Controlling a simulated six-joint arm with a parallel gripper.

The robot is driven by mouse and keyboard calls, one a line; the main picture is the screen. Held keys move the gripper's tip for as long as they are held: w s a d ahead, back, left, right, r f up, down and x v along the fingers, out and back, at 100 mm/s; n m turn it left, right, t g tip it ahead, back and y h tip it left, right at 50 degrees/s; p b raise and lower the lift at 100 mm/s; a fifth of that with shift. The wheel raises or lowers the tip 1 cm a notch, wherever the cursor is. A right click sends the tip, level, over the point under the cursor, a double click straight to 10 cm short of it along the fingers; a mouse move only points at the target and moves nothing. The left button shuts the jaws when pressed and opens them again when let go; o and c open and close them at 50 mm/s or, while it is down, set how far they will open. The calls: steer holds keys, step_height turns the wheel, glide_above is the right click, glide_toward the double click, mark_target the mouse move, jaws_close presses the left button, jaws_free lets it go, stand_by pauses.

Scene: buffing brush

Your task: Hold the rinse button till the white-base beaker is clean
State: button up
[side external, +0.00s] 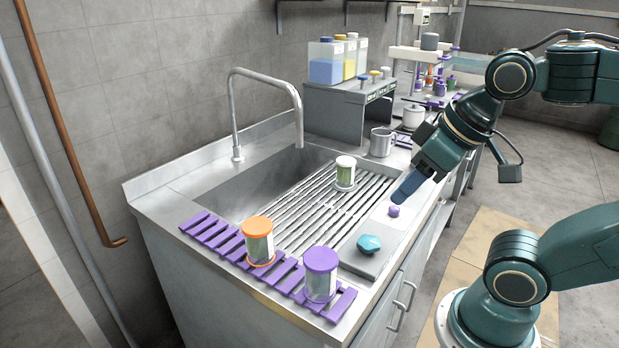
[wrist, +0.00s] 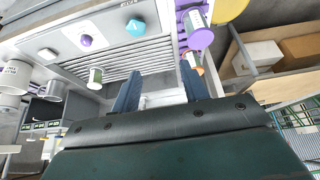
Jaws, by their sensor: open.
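The white-base beaker (side external: 345,172) stands upside down on the slatted rack in the sink, its white base on top and green showing on its body. It also shows in the wrist view (wrist: 95,80). A control panel (side external: 385,232) at the sink's right edge carries a purple button (side external: 393,211) and a teal knob (side external: 368,243). The wrist view also shows a pale round button (wrist: 47,53) there. I cannot tell which one is the rinse button. My gripper (side external: 405,197) is open and empty, close to the purple button in the side view; contact is not clear.
An orange-base beaker (side external: 258,240) and a purple-base beaker (side external: 320,275) stand on a purple slatted strip (side external: 213,232) at the sink's front. The tap (side external: 298,110) arches over the basin. A metal mug (side external: 382,142) and a grey dispenser box (side external: 345,112) stand behind.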

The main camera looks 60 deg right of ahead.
steer(key=shift+w+d+r, duration=0.15)
steer(key=shift+w+d, duration=0.05)
steer(key=shift+w, duration=0.1)
steer(key=c, duration=0.7)
steer(key=shift+w+d+r+n, duration=0.15)
steer(key=shift+w+d+n, duration=0.1)
steer(key=shift+n, duration=0.15)
jaws_close()
steer(key=w+d+r+n+g+h, duration=0.1)
steer(key=w+d+n+g, duration=0.1)
steer(key=w+d+n, duration=0.45)
steer(key=w+d+r+n+g, duration=0.1)
steer(key=w+d+n+g, duration=0.15)
steer(key=d, duration=0.65)
steer(key=d+f+n, duration=0.3)
steer(key=d+n, duration=0.1)
steer(key=d, duration=0.5)
steer(key=s+d+f+n+g+y, duration=0.1)
steer(key=d+f+n, duration=0.2)
steer(key=d, duration=0.7)
steer(key=shift+f+n, duration=0.25)
steer(key=shift+n, duration=0.35)
steer(key=shift+s, duration=0.1)
